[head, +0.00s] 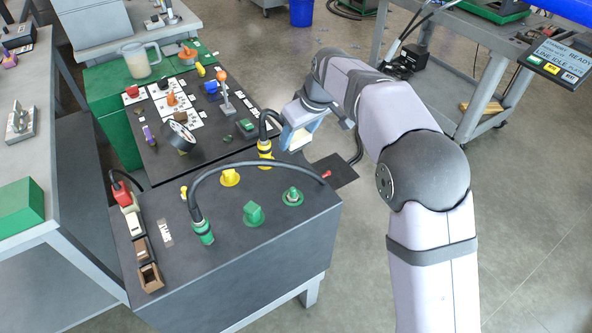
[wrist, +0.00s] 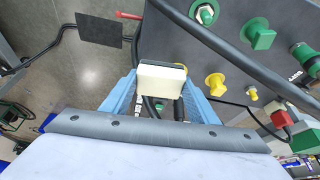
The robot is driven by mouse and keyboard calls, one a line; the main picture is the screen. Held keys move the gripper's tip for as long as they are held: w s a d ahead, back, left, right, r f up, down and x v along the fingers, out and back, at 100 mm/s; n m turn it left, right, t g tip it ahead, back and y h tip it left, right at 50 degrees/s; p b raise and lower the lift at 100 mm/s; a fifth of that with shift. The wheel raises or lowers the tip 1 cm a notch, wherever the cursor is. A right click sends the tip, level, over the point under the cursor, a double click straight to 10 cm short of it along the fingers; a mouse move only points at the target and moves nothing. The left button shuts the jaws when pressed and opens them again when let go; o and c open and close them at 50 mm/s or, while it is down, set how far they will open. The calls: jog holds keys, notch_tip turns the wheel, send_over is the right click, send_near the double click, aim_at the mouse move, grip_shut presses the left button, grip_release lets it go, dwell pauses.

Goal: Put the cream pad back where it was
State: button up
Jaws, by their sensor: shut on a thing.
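The cream pad (wrist: 160,84) is a pale block held between the two blue fingers of my gripper (wrist: 161,93) in the wrist view. In the head view, my gripper (head: 299,128) is above the right edge of the dark cart, close to the yellow connector, and the cream pad (head: 297,138) shows between its fingers. The gripper is shut on the pad. The fingers hide part of the pad in the head view. The spot the pad came from cannot be told from these frames.
A black hose (head: 262,164) arcs over the cart top from the green connector (head: 203,233). The yellow connector (head: 265,152) stands beside my gripper. Green fittings (head: 253,213) and a yellow fitting (head: 230,178) stand on the cart. A dark board (head: 160,165) with several small parts lies behind.

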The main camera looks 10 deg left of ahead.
aim_at(295, 169)
jog(key=shift+m, duration=0.6)
jog(key=shift+f+p, duration=0.35)
jog(key=shift+f, duration=4.7)
jog(key=shift+f, duration=0.25)
jog(key=o, duration=1)
jog(key=shift+r, duration=0.1)
jog(key=shift+r, duration=0.25)
jog(key=v, duration=0.6)
jog(key=b+v, duration=0.1)
jog(key=v, duration=0.4)
jog(key=shift+s+a+r, duration=0.1)
jog(key=shift+s+r, duration=0.25)
jog(key=shift+r, duration=0.05)
